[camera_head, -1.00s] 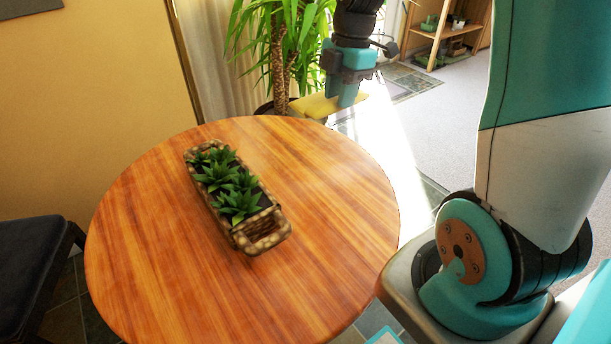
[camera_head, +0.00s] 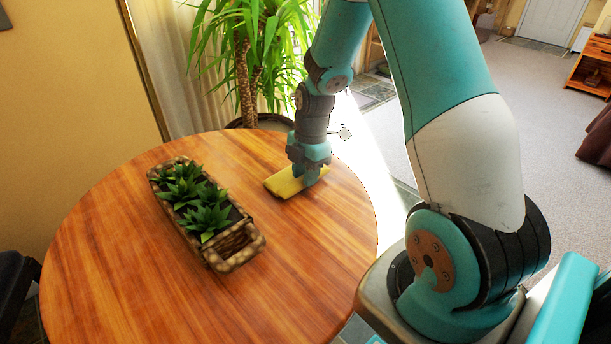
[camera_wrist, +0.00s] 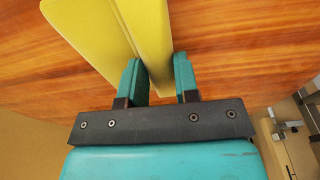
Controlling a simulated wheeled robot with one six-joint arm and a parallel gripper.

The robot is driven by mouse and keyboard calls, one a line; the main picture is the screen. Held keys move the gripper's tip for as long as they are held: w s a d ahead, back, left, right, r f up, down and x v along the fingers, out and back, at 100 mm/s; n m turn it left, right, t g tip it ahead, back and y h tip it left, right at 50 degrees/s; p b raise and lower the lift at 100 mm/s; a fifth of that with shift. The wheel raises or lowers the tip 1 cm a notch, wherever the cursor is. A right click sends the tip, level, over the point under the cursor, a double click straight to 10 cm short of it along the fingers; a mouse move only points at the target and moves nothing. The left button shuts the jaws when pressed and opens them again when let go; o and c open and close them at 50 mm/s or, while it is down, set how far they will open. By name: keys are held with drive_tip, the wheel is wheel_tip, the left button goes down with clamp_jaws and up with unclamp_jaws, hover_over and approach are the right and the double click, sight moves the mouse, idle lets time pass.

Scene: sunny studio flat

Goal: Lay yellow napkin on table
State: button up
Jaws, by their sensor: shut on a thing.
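The folded yellow napkin (camera_head: 284,184) is at the right rear part of the round wooden table (camera_head: 300,262), close to its top. Whether it touches the wood I cannot tell for sure. My gripper (camera_head: 309,180) points down and is shut on the napkin's right end. In the wrist view the napkin (camera_wrist: 108,30) extends away from between my two teal fingers (camera_wrist: 158,80), with the table's wood grain (camera_wrist: 235,40) behind it. The part between the fingers is partly hidden.
A woven planter (camera_head: 238,252) with several green succulents stands left of the napkin, with a gap between them. A tall potted plant (camera_head: 250,50) stands behind the table. The table's front and right areas are bare. A dark seat (camera_head: 15,290) is at the left edge.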

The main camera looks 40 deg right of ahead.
drive_tip(key=shift+f, duration=0.3)
drive_tip(key=o, duration=0.9)
drive_tip(key=shift+r, duration=0.1)
wheel_tip(320, 180, up, 12)
drive_tip(key=d+p, duration=0.2)
drive_tip(key=s+a+r+m+y, duration=0.1)
drive_tip(key=s+a+r+m, duration=0.25)
drive_tip(key=a, duration=0.55)
drive_tip(key=s+a+r+m, duration=0.2)
drive_tip(key=s+a+r, duration=0.2)
drive_tip(key=a, duration=0.4)
drive_tip(key=s+a+r+m, duration=0.1)
drive_tip(key=s+a+m, duration=0.1)
drive_tip(key=s, duration=0.2)
drive_tip(key=s+a+r+m+y, duration=0.1)
drive_tip(key=s+a+m, duration=0.1)
drive_tip(key=s+a, duration=0.1)
drive_tip(key=s+a+r+m, duration=0.1)
drive_tip(key=s+a+m, duration=0.1)
drive_tip(key=s, duration=0.3)
drive_tip(key=shift+a, duration=0.75)
